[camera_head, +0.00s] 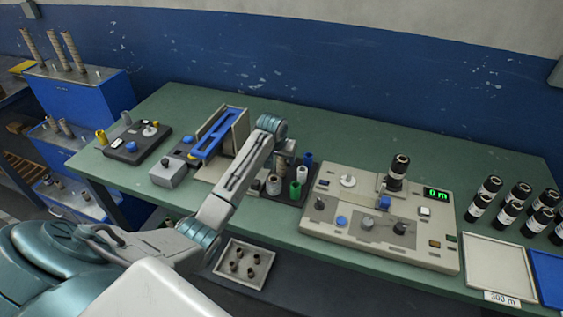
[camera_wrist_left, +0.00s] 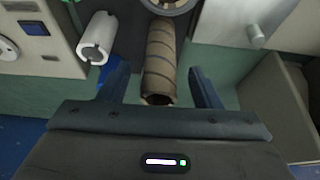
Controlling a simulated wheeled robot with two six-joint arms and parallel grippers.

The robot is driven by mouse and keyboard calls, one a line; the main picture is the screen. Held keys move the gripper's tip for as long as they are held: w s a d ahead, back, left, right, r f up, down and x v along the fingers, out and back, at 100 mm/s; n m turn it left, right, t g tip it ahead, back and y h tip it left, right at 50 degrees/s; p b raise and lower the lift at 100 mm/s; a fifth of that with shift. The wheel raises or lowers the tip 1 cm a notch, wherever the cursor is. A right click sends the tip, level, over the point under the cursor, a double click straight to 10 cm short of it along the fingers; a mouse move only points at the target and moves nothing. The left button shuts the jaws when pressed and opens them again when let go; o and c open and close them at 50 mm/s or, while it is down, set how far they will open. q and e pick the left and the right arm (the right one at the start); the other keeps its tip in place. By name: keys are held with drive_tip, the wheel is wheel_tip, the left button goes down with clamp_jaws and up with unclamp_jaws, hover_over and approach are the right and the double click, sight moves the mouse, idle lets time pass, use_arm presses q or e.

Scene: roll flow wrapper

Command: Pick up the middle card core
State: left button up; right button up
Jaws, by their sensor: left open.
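A brown, spirally wound card core (camera_wrist_left: 160,58) lies along the middle of the left wrist view, its open end toward me. My left gripper (camera_wrist_left: 160,82) is open, with one dark finger on each side of the core and a visible gap to each. In the head view my left gripper (camera_head: 286,150) is over the dark tray (camera_head: 289,200) at the table's middle, partly hidden by its own arm. A white hollow core (camera_wrist_left: 98,37) is left of the brown one in the wrist view. My right gripper is not in view.
Green (camera_head: 296,188) and blue (camera_head: 307,159) cylinders stand close by. A beige control panel (camera_head: 345,232) is to the right, and a machine with a blue bar (camera_head: 218,134) to the left. Several black rolls (camera_head: 482,200) stand at the far right. The table's back strip is clear.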

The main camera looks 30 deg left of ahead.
use_arm(q)
drive_tip(key=shift+w+f, duration=0.25)
drive_tip(key=shift+f, duration=0.4)
drive_tip(key=c, duration=1.1)
drive_tip(key=shift+o, duration=0.2)
